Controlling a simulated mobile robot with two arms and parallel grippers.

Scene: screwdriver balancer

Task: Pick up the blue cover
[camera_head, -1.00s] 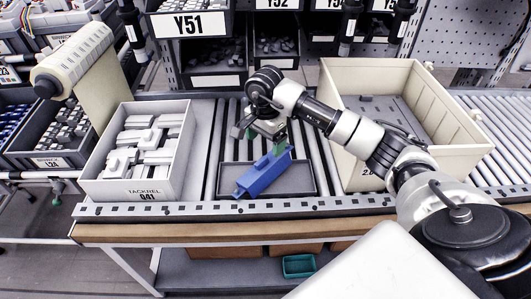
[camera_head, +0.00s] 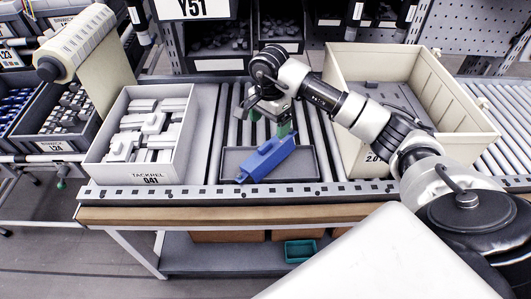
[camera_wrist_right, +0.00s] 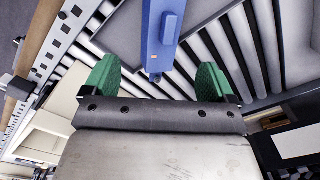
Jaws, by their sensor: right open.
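The blue cover (camera_head: 265,160) is a long blue piece lying at a slant on a shallow grey tray (camera_head: 305,165) on the roller conveyor. My right gripper (camera_head: 270,120) is just behind the cover's far end, with its green fingertips pointing down. In the right wrist view the gripper (camera_wrist_right: 156,80) is open, and the end of the blue cover (camera_wrist_right: 162,35) shows ahead of and between its two green fingers. The cover is apart from both fingers there. My left gripper is in neither view.
A grey bin of pale parts (camera_head: 105,178) stands left of the tray. A large beige crate (camera_head: 465,140) stands right, partly behind my right arm. The rollers (camera_head: 207,130) between the bin and the tray are bare. Shelves with dark bins stand behind.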

